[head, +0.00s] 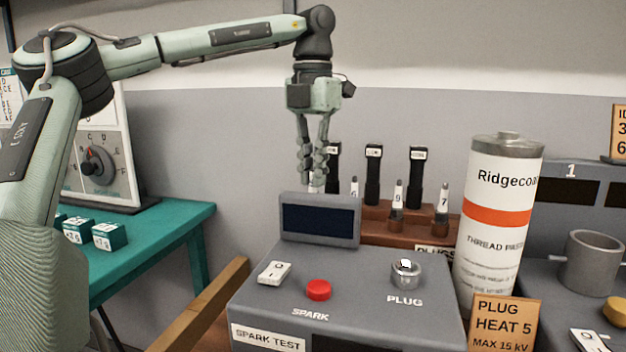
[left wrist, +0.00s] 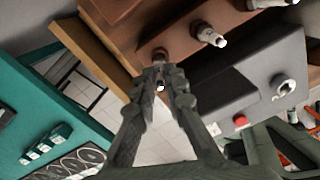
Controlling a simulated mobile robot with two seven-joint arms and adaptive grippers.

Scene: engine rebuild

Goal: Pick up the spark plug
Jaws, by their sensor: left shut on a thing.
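My left gripper (head: 314,180) points down behind the spark tester's screen, at the left end of the brown plug rack (head: 385,214). Its fingers are shut on a spark plug (left wrist: 160,86), which shows between the fingertips in the left wrist view. The plug's lower part is hidden by the screen in the head view; I cannot tell if it is still in its hole. Other spark plugs stand upright in the rack: one labelled 9 (head: 398,200), one labelled 7 (head: 442,205), and one with an unclear label (head: 354,190). My right gripper is not in view.
The grey spark tester (head: 345,285) has a raised screen (head: 319,219), a red button (head: 318,290) and a round PLUG socket (head: 406,272). Black labelled tools (head: 373,175) stand behind the plugs. A tall thread paste can (head: 498,215) stands right of the rack. A teal table (head: 165,235) is left.

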